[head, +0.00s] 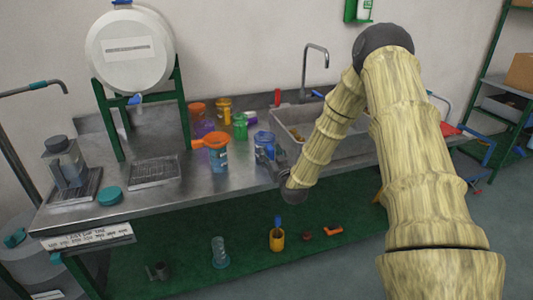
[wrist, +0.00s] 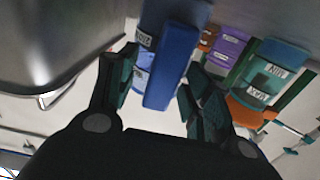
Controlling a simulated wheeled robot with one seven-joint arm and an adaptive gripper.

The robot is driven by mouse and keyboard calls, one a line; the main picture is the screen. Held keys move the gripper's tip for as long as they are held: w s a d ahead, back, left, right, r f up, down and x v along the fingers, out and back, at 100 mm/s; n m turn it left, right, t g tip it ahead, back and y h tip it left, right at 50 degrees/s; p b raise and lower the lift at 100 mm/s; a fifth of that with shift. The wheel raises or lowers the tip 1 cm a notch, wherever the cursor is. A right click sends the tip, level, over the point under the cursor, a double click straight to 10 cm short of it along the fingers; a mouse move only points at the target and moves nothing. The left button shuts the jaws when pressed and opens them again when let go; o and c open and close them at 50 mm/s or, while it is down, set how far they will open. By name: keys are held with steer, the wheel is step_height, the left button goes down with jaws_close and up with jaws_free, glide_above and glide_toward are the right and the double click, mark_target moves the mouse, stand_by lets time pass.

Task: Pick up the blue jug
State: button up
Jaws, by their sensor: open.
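The blue jug (head: 264,138) stands on the metal counter, left of the sink, partly hidden by my gripper (head: 272,158) in the head view. In the wrist view the blue jug (wrist: 172,65) shows a long blue handle between my two dark fingers. My gripper (wrist: 157,78) is open, with one finger on each side of the handle. I cannot tell whether either finger touches it.
An orange-topped jug (head: 216,150) stands just left of the blue jug. Purple (head: 203,126), green (head: 240,128) and yellow (head: 223,108) containers stand behind. The sink (head: 300,118) and its tap (head: 316,62) are to the right. The counter front (head: 225,182) is clear.

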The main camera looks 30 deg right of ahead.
mark_target(268, 143)
jaws_close()
steer(key=shift+w, duration=0.1)
steer(key=shift+r, duration=0.1)
stand_by(0.3)
steer(key=shift+r, duration=0.65)
steer(key=shift+r+b, duration=0.3)
steer(key=shift+r, duration=0.65)
steer(key=s+a+r+b, duration=0.1)
steer(key=s+a+b, duration=0.1)
steer(key=s+a, duration=0.8)
steer(key=shift+s+a+r, duration=0.35)
steer(key=shift+s, duration=0.65)
